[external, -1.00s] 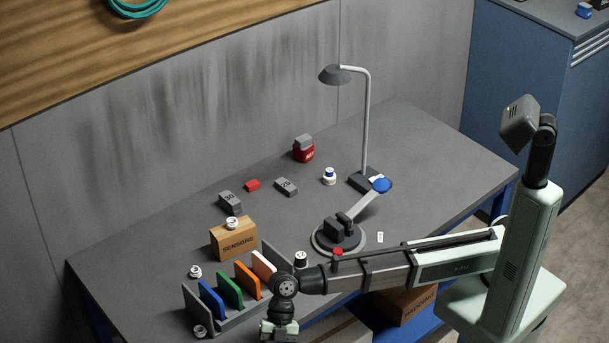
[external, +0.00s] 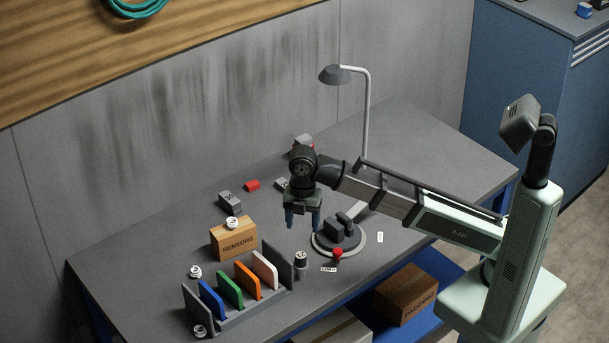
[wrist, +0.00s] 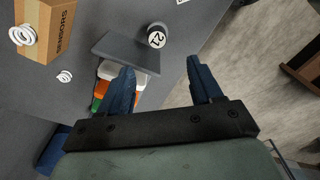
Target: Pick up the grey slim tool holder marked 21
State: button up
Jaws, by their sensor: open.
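A small dark grey cylinder (external: 300,260) with a white top stands upright on the table, just right of the rack's end panel. In the wrist view my gripper (wrist: 160,66) is empty, with the cylinder beyond the fingertips. Grey blocks marked 30 (external: 230,202) and another, partly hidden by my arm, lie further back.
The rack (external: 240,310) with blue, green, orange and white plates stands close left of the cylinder. A SENSORS box (external: 233,240) is behind it. A round fixture (external: 340,236) with a red knob (external: 337,253) stands to the right, and a lamp (external: 368,120) rises behind.

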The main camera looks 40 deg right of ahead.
send_over(301, 255)
jog(key=f, duration=0.7)
jog(key=shift+d+f, duration=0.15)
jog(key=shift+d, duration=0.2)
jog(key=shift+a+f, duration=0.2)
jog(key=shift+f, duration=1.4)
jog(key=shift+a+f, duration=0.15)
jog(key=shift+f, duration=1.4)
grip_shut()
